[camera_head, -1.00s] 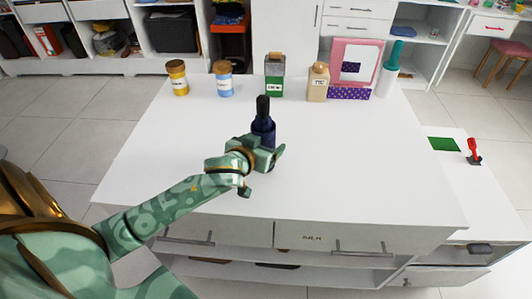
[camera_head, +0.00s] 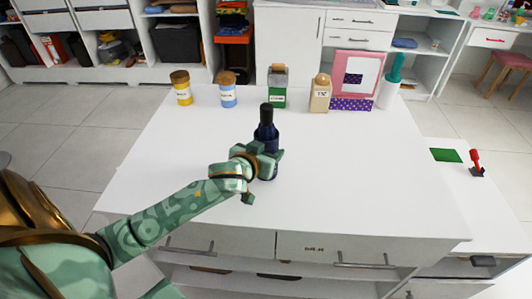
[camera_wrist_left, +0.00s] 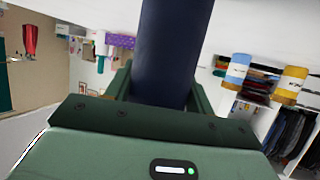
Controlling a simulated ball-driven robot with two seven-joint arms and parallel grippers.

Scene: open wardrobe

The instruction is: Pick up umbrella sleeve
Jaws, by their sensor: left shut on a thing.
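The umbrella sleeve appears to be the dark navy, bottle-shaped thing (camera_head: 266,136) with a black narrow top, upright over the middle of the white table. My left gripper (camera_head: 266,163) is shut on its lower part and hides some of it. In the left wrist view the navy body (camera_wrist_left: 172,50) rises between the two green fingers (camera_wrist_left: 160,88). I cannot tell whether its base touches the tabletop. My right gripper is not in view.
Along the back of the white table (camera_head: 330,190) stand a yellow jar (camera_head: 182,90), a blue-and-white jar (camera_head: 228,92), a green-labelled bottle (camera_head: 277,90), a beige bottle (camera_head: 320,95), a pink frame (camera_head: 357,75) and a white bottle with teal top (camera_head: 390,88).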

